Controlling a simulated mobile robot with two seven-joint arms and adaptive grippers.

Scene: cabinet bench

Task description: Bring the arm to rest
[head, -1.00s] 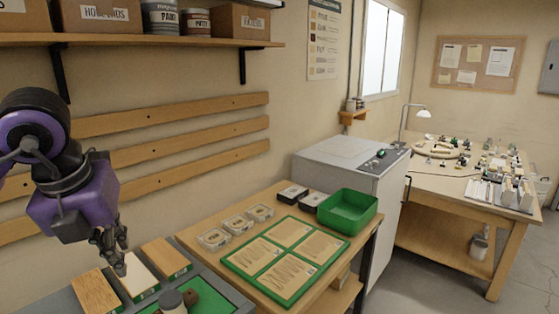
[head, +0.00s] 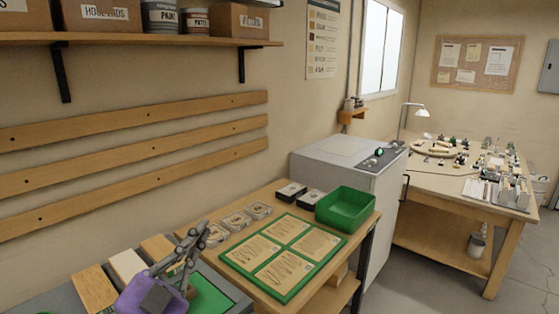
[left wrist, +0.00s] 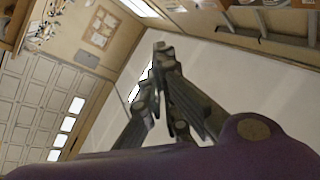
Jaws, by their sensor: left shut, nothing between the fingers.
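My left gripper (head: 198,237) shows at the lower left of the head view, its dark fingers pointing up and to the right from a purple wrist. It is above the near bench, in front of the wooden blocks and the green mat. The fingers are shut with nothing between them. In the left wrist view the fingers (left wrist: 160,50) come together at the tips against a pale surface and the room. My right gripper is not in view.
Wooden blocks (head: 93,289) stand at the lower left beside a green mat (head: 210,297). A green-framed card board (head: 283,296), small clear boxes (head: 235,221) and a green bin (head: 346,209) are on the bench. A grey cabinet (head: 370,190) stands beyond.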

